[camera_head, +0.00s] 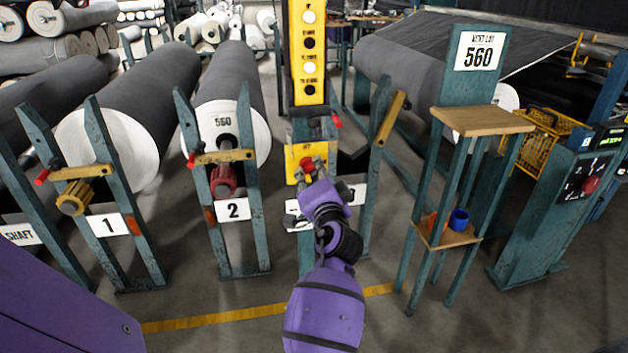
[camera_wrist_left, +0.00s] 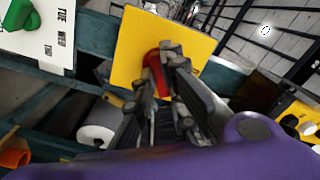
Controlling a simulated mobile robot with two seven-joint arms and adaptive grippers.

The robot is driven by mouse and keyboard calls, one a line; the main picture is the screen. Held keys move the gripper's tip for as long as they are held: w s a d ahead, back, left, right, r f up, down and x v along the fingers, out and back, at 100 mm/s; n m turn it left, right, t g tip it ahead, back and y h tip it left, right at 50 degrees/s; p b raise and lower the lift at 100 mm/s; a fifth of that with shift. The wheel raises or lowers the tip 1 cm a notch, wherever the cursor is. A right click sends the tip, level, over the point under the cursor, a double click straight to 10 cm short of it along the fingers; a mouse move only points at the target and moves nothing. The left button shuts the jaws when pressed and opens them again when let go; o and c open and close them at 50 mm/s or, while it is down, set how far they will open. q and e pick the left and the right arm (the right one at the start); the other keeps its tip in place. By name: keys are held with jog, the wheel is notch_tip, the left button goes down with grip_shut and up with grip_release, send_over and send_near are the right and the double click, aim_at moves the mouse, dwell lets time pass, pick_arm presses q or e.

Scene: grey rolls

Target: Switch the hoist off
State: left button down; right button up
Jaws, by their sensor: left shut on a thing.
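A yellow switch plate (camera_head: 293,157) sits on a teal post in the middle of the head view, below a tall yellow panel. A red handle (camera_head: 307,165) is on its face, partly hidden by my gripper. In the left wrist view the yellow plate (camera_wrist_left: 185,32) is tilted and the red handle (camera_wrist_left: 153,68) stands out from it. My left gripper (camera_head: 314,172) reaches the plate from the front. In the left wrist view its fingers (camera_wrist_left: 166,80) are closed on the red handle. Any lettering beside the handle is mostly hidden. My right gripper is not in view.
The tall yellow panel (camera_head: 309,75) has black and white round buttons. Racks numbered 1 (camera_head: 108,225) and 2 (camera_head: 233,208) hold grey rolls on the left. A teal stand (camera_head: 481,120) with a wooden shelf and a blue cup (camera_head: 459,220) is on the right. The floor in front is clear.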

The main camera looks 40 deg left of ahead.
pick_arm(q)
jog(key=shift+f+n+b, duration=0.15)
jog(key=shift+n+b, duration=0.35)
jog(key=shift+n, duration=0.5)
jog(key=shift+n+b, duration=0.55)
jog(key=shift+n, duration=0.35)
jog(key=n+b, duration=0.1)
jog(key=n, duration=0.2)
jog(key=shift+s+n+b, duration=0.1)
jog(key=shift+n+b, duration=0.2)
jog(key=shift+b, duration=0.05)
jog(key=shift+a+r+n+b, duration=0.15)
jog(key=shift+n+b, duration=0.6)
jog(key=shift+n, duration=1.25)
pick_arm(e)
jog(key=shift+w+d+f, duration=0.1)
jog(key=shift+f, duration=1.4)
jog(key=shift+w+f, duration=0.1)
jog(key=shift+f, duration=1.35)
pick_arm(q)
jog(key=c, duration=1.8)
grip_release()
jog(key=shift+r, duration=0.1)
jog(key=shift+s, duration=0.1)
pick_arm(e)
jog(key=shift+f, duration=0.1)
